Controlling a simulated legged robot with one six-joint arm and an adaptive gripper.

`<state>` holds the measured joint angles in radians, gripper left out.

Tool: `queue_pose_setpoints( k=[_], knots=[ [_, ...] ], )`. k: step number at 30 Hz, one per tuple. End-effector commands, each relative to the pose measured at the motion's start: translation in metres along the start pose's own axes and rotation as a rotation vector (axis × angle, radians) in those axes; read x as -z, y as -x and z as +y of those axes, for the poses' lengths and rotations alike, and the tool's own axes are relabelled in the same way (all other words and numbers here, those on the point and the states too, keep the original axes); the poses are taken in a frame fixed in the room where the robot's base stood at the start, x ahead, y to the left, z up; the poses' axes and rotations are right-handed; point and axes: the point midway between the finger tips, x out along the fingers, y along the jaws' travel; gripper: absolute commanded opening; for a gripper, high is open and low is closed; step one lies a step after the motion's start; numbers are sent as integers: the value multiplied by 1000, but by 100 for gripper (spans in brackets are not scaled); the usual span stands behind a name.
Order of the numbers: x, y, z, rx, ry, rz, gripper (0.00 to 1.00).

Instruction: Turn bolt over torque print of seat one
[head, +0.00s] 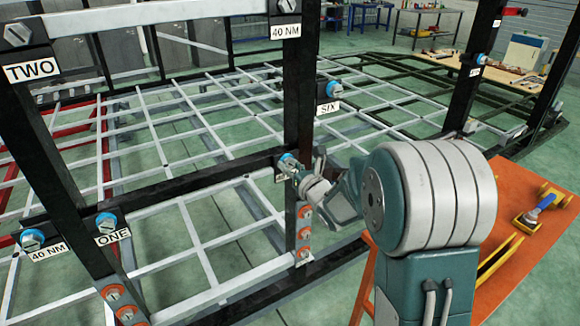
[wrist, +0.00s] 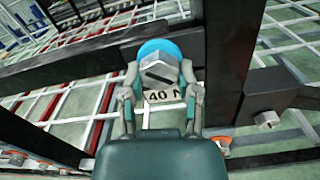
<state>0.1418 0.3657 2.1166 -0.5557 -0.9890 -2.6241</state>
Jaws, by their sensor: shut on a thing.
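A grey hex bolt with a slotted head (wrist: 160,70) and a blue collar (wrist: 158,48) sits in a black bar. My gripper (wrist: 160,84) has one finger on each side of the head and is shut on it. A white print reading "40 N" (wrist: 163,97) shows just below the bolt, its end hidden by a finger. In the head view the blue collar (head: 286,158) shows at the upright post, with my gripper (head: 298,176) against the bolt.
Black posts and bars of the chassis surround my gripper. A bolt (head: 333,89) over SIX (head: 329,108) is behind. An orange table (head: 515,180) with tools stands at the right.

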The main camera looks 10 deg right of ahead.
Motion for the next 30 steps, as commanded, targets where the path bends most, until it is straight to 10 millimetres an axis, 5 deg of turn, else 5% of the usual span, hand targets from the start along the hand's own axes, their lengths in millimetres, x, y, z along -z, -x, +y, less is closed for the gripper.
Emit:
queue_pose_setpoints(
  k=[14, 15, 17, 30],
  knots=[
    [4, 0, 0, 2, 13, 9, 0],
    [4, 0, 0, 2, 13, 9, 51],
    [4, 0, 0, 2, 13, 8, 77],
    [1, 3, 0, 1, 14, 2, 77]
  ],
)
